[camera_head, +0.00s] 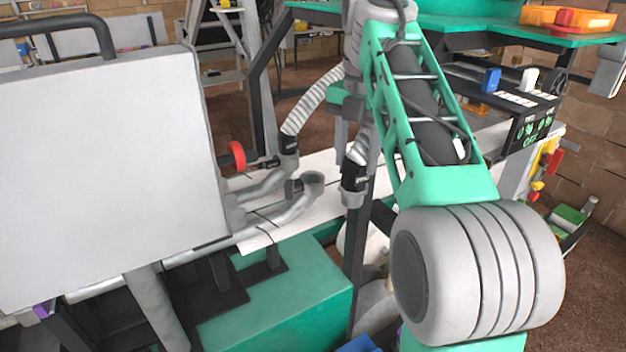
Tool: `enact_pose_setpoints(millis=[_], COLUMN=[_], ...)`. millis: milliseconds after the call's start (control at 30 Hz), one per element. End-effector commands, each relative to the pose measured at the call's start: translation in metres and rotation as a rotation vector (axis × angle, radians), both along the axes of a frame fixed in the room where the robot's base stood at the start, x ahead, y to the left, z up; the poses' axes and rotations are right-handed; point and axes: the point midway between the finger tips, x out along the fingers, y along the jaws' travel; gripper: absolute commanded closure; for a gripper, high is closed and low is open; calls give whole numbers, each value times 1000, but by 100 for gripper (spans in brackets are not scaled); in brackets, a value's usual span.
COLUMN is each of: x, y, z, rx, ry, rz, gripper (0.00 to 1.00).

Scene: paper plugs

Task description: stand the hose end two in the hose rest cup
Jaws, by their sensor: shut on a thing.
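My gripper (352,134) points down near the picture's centre and is shut on a hose end with a black cuff (354,176) and a grey mouth. A second black-cuffed hose end (289,147), on a ribbed grey hose (312,103), meets a bent grey pipe (265,187) to the left. I cannot tell which opening is the hose rest cup. My wrist and jaws partly hide the held hose.
A large pale panel (105,170) fills the left. A red wheel (237,155) stands beside it. A white bench top (262,232) and green base (290,300) lie below the pipes. A dark post (357,260) rises below the held end. A switch panel (530,128) is at right.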

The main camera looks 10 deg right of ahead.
Motion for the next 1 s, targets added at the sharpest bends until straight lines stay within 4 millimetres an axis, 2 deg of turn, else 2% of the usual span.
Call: enact_pose_setpoints(millis=[300, 500, 1000], x=[-35, -51, -54], y=[-12, -17, -20], z=[-2, -1, 1], rx=[-1, 0, 0], ry=[-2, -1, 0], rz=[-2, -1, -1], gripper=[100, 100, 100])
